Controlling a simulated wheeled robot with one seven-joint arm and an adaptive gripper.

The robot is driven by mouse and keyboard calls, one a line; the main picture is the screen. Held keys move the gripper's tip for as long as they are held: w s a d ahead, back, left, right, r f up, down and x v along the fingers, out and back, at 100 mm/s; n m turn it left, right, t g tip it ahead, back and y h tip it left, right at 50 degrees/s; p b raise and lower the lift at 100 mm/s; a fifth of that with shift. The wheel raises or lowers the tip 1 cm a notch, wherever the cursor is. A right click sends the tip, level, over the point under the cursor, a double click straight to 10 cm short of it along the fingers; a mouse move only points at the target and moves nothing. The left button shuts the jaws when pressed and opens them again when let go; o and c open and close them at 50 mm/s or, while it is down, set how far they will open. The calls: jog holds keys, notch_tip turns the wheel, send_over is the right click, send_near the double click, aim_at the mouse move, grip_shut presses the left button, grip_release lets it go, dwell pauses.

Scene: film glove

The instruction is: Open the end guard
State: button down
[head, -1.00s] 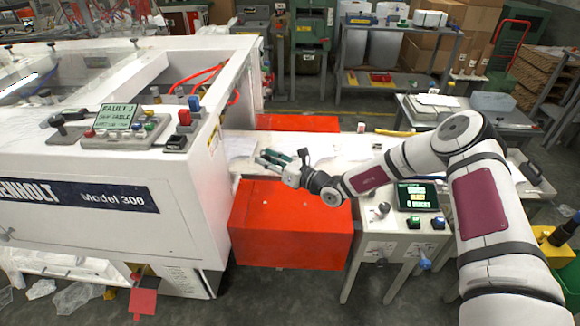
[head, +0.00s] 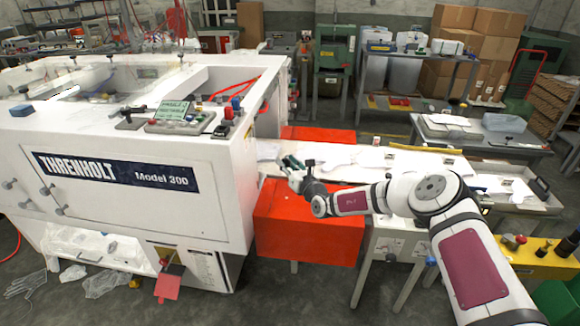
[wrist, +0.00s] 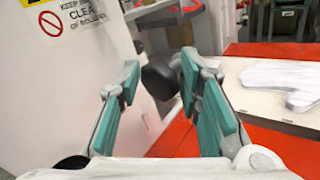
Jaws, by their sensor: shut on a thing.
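The white panel (wrist: 70,85) with a "keep clear of rollers" sign fills the left of the wrist view and leans. It appears to be the end guard; its outline does not stand out in the head view. My gripper (wrist: 165,90) also shows in the head view (head: 285,163), over the belt table beside the machine's right end. Its two teal fingers stand apart with a dark round knob (wrist: 160,80) between them, close against the right finger. The gripper is shut on this knob. How the knob joins the panel is hard to make out.
The white Threnholt machine (head: 120,180) stands on the left, with a control screen (head: 173,110) on top. A red box (head: 305,222) sits below my gripper. The white belt table (head: 400,160) runs right, with flat glove shapes on it. Clear film lies on the floor at lower left.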

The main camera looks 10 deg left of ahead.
jog(key=shift+s+a+f, duration=0.1)
jog(key=shift+s+a, duration=0.35)
jog(key=shift+a, duration=0.35)
jog(key=c, duration=1.2)
grip_release()
jog(key=shift+a, duration=0.1)
jog(key=shift+f, duration=0.2)
jog(key=v, duration=1.2)
jog(key=shift+w+d+r, duration=0.3)
jog(key=shift+d+r, duration=0.1)
